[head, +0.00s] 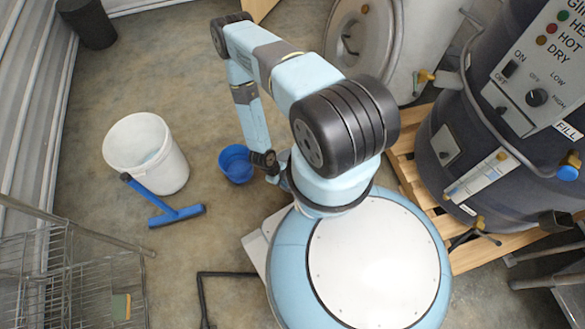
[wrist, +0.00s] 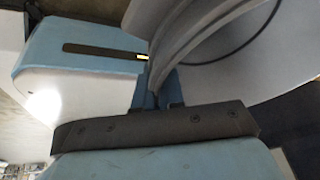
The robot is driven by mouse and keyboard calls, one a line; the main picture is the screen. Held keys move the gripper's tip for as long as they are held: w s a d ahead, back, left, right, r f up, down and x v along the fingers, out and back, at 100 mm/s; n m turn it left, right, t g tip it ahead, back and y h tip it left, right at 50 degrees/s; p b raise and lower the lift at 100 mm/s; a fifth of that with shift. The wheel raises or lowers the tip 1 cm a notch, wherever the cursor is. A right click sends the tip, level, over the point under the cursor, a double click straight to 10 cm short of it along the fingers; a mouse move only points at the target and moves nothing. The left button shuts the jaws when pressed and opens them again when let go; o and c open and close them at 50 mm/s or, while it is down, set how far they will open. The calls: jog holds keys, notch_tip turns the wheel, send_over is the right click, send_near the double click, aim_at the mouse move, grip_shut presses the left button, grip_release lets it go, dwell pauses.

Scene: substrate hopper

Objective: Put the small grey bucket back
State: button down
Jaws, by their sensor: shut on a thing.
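In the wrist view, a curved grey rim and wall, which I take to be the small grey bucket (wrist: 192,30), runs up to the right from between my fingers. My gripper (wrist: 157,92) is shut on this rim; the rest of the bucket is out of frame or unclear. In the head view, my gripper (head: 270,165) hangs low in front of my base, largely hidden by my arm, and I cannot make out the grey bucket there.
A small blue bucket (head: 236,165) stands on the floor left of my gripper. Further left are a white bucket (head: 158,168) and a blue squeegee (head: 177,215). A wire rack (head: 80,275) is at lower left. A dark tank (head: 490,140) on a pallet (head: 405,155) stands right.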

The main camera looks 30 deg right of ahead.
jog(key=w+d+f, duration=0.1)
jog(key=w, duration=0.1)
jog(key=w+d+f, duration=0.1)
jog(key=w+f, duration=0.1)
jog(key=w+d+f, duration=0.1)
jog(key=w, duration=0.1)
jog(key=shift+w+d+f, duration=0.2)
jog(key=shift+w+d, duration=0.05)
jog(key=shift+d, duration=0.15)
jog(key=w+f, duration=0.1)
jog(key=f, duration=0.1)
jog(key=w+d+f, duration=0.1)
jog(key=w, duration=0.1)
jog(key=w+d+f, duration=0.1)
jog(key=f, duration=0.1)
jog(key=shift+w+f, duration=0.25)
jog(key=shift+f, duration=0.1)
jog(key=shift+w+d+f, duration=0.1)
jog(key=shift+d+f, duration=0.05)
jog(key=shift+f, duration=0.1)
jog(key=shift+w+f, duration=0.1)
jog(key=shift+f, duration=1.4)
jog(key=c, duration=1.2)
grip_release()
jog(key=shift+c, duration=0.2)
